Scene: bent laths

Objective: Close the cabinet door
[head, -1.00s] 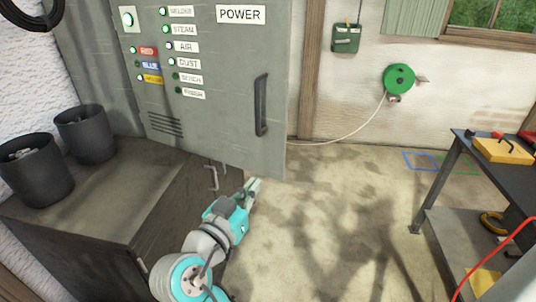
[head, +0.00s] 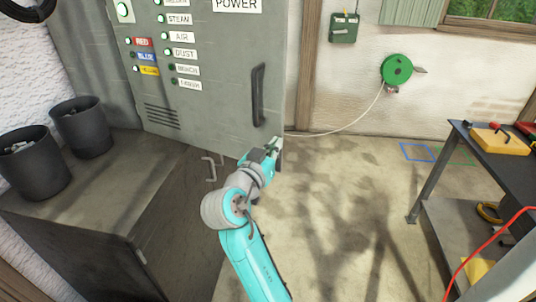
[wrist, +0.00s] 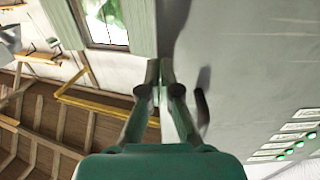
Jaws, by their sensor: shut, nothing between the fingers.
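The grey cabinet door (head: 215,90) carries lights, labels, a POWER sign and a dark upright handle (head: 258,95) near its right edge. Its lower right corner stands out past the dark cabinet below, seemingly ajar; how far is unclear. My gripper (head: 276,146) is at the door's lower right edge, below the handle. In the wrist view my gripper (wrist: 161,75) is shut and empty, with the door face (wrist: 240,60) filling the right side and the handle (wrist: 203,100) just right of the fingers. I cannot tell whether the fingers touch the door.
A low dark cabinet (head: 95,205) with two dark bins (head: 35,165) (head: 82,127) stands at left. A workbench (head: 480,155) with tools is at right. A green hose reel (head: 396,69) hangs on the wall. The floor between is clear.

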